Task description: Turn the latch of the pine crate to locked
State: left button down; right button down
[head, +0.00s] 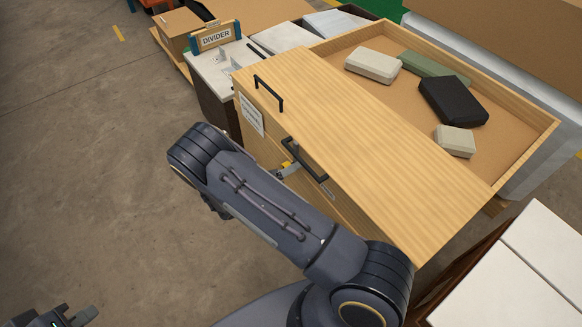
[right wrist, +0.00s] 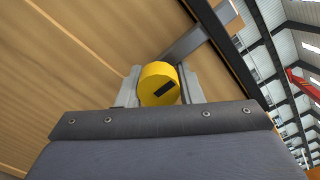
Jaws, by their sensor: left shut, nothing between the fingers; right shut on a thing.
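The pine crate (head: 380,140) stands at the middle right, its open top compartment facing up. Its latch has a yellow round knob with a black mark (right wrist: 157,84) and a grey bar (right wrist: 190,42) slanting to the upper right in the right wrist view. A bit of yellow at the latch shows on the crate's front in the head view (head: 286,165). My right gripper (right wrist: 158,92) is shut on the yellow knob, a finger on each side; my right arm hides most of it in the head view. My left gripper (head: 68,318) is shut and empty at the bottom left, far from the crate.
Black handles (head: 268,91) and (head: 305,160) stick out from the crate's front edge. Several packages, such as a black one (head: 453,100), lie in its compartment. A "DIVIDER" sign (head: 215,38) stands on a bench behind. A white-topped table (head: 530,270) is at the lower right. The left floor is clear.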

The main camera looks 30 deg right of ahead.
jog(key=c, duration=1)
grip_release()
jog(key=shift+w+r, duration=0.35)
jog(key=shift+w, duration=0.1)
jog(key=shift+a+f, duration=0.1)
jog(key=shift+a, duration=0.05)
jog(key=shift+s+a, duration=0.1)
jog(key=shift+a, duration=0.25)
jog(key=a, duration=0.7)
jog(key=shift+s, duration=0.3)
